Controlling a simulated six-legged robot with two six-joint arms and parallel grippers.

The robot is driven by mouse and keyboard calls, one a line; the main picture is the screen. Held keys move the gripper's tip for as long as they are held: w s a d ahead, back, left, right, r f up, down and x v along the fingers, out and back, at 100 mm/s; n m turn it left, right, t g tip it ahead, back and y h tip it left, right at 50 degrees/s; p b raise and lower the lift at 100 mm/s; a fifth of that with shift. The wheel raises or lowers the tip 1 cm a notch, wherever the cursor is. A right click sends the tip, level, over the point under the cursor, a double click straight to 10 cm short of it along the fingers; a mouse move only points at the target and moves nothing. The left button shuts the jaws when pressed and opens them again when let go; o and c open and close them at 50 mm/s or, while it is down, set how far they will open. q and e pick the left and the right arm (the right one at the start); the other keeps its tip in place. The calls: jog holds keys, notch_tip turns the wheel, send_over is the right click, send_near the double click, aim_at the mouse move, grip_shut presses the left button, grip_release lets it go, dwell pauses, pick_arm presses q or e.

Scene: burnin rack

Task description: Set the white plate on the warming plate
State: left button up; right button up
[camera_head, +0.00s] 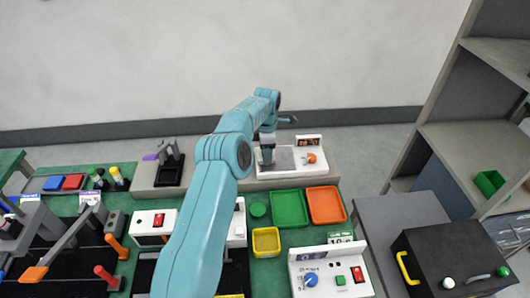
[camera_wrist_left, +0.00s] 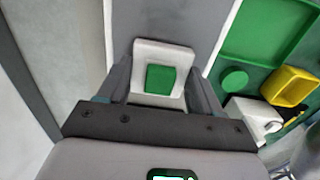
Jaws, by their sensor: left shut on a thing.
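The white plate (camera_wrist_left: 161,50), a small white square with a green square in its middle, sits between the two fingers of my left gripper (camera_wrist_left: 160,92) in the left wrist view. The gripper is shut on it. In the head view my left gripper (camera_head: 267,153) is at the left part of the warming plate (camera_head: 283,160), a grey slab on a white unit with an orange knob. The grey slab also shows behind the white plate in the left wrist view (camera_wrist_left: 185,22). I cannot tell whether the plate touches it. My right gripper is not in view.
A green tray (camera_head: 289,208) and an orange tray (camera_head: 325,205) lie in front of the warming unit, with a yellow bin (camera_head: 266,242) nearer. A black box (camera_head: 450,262) and a shelf rack (camera_head: 470,150) stand at right. A dark fixture (camera_head: 168,170) stands left.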

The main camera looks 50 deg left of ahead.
pick_arm(q)
jog(key=shift+w+d+f, duration=0.3)
jog(key=o, duration=1)
jog(key=shift+a, duration=0.1)
jog(key=shift+o, duration=0.2)
jog(key=shift+s+a, duration=0.1)
jog(key=shift+s+r, duration=0.1)
jog(key=shift+r, duration=0.15)
jog(key=shift+w+r, duration=0.2)
notch_tip(320, 180, up, 6)
jog(key=shift+s+f, duration=0.15)
notch_tip(320, 180, up, 6)
jog(key=p, duration=0.2)
jog(key=shift+f, duration=0.1)
